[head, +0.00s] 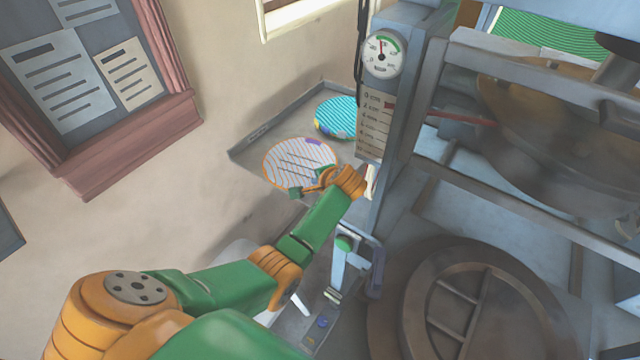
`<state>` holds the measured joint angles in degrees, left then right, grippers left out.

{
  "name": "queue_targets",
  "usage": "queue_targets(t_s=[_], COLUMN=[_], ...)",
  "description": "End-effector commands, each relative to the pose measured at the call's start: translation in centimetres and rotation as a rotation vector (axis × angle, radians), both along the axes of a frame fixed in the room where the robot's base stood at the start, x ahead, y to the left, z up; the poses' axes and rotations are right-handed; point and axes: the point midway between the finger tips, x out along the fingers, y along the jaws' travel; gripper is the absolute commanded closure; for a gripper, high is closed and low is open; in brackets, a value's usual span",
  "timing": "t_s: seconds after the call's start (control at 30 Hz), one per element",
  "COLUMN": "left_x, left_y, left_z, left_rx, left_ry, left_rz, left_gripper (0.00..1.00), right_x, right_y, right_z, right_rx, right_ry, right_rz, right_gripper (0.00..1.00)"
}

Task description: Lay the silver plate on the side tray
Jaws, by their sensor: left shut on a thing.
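The silver plate (299,158), pale with diagonal stripes and an orange rim, is over the front part of the grey side tray (247,152). My left gripper (313,183) is shut on the plate's near right edge. From this angle I cannot tell whether the plate touches the tray or is held just above it. The gripper's fingers are small and partly hidden against the plate. My right gripper is not in view.
A teal striped plate (336,115) lies at the back of the tray, close behind the silver plate. The press frame (405,110) with its gauge (383,54) and scale (374,125) stands just right of the tray. A wall with a notice board (90,120) is at left.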

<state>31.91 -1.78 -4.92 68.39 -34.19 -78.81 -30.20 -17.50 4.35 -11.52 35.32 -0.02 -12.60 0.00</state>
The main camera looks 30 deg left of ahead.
Motion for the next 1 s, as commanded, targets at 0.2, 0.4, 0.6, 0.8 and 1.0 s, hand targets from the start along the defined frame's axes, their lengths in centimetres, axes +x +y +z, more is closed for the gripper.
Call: queue_targets(t_s=[0.2, 0.4, 0.6, 0.8, 1.0], left_x=[-0.03, -0.04, -0.14, -0.23, -0.28], left_y=[0.01, 0.00, -0.06, -0.09, -0.08], left_z=[-0.05, -0.06, -0.21, -0.33, -0.21], left_rx=[-0.002, -0.002, -0.004, -0.006, -0.007], left_ry=[0.001, 0.002, 0.007, 0.011, 0.013], left_rz=[0.000, 0.001, 0.000, 0.001, 0.002], left_gripper=[1.00, 0.57, 0.54, 0.54, 0.54], right_x=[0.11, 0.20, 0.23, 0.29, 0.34], right_y=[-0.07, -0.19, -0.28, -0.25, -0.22], right_z=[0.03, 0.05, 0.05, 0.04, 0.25], right_rx=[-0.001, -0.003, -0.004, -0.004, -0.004], right_ry=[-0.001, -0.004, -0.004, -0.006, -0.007], right_rz=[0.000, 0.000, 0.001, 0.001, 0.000], right_gripper=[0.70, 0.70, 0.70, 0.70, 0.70])
